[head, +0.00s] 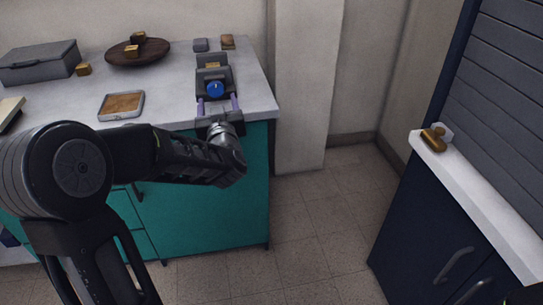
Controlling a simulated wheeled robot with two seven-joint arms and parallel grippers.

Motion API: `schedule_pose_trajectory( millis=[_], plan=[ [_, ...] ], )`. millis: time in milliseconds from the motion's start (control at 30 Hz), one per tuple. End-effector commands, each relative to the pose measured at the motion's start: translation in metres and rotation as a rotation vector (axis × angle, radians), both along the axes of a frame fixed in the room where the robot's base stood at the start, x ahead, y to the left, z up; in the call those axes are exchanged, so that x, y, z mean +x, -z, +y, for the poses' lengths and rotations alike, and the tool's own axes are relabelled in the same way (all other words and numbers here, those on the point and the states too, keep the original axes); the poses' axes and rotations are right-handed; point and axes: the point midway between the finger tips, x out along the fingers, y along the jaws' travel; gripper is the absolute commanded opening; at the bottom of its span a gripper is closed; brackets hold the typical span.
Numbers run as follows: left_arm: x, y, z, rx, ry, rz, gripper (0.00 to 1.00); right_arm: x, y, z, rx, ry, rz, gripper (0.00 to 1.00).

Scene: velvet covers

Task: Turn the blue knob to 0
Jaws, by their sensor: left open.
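The blue knob (215,89) is on the front face of a dark grey device (213,74) near the right end of the white counter. Its dial marks are too small to read, so I cannot tell its setting. My left gripper (218,103) is open at the counter's front edge. Its two pale purple fingers point at the device, one on each side just below the knob in the picture. I cannot tell whether they touch it. My right gripper is not in view.
The white counter (170,96) on teal cabinets holds a grey box (39,62), a dark round tray (138,55) and a small framed tray (121,105). A dark blue cabinet (425,225) stands at the right. The tiled floor between is clear.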

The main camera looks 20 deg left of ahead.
Motion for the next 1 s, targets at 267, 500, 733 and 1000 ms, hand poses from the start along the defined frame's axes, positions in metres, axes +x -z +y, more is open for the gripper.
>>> schedule_pose_trajectory(
  millis=[267,500,733,1000],
  plan=[
    [0.001,0.040,-0.035,-0.103,0.096,0.029,0.65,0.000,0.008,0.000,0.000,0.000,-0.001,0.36],
    [0.010,0.085,-0.061,-0.183,0.171,0.072,0.65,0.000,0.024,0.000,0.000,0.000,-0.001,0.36],
    [0.015,0.128,-0.086,-0.255,0.232,0.118,0.65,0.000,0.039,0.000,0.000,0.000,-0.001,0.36],
    [0.030,0.165,-0.110,-0.565,0.241,-0.030,0.65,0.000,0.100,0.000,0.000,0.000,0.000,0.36]
  ],
)
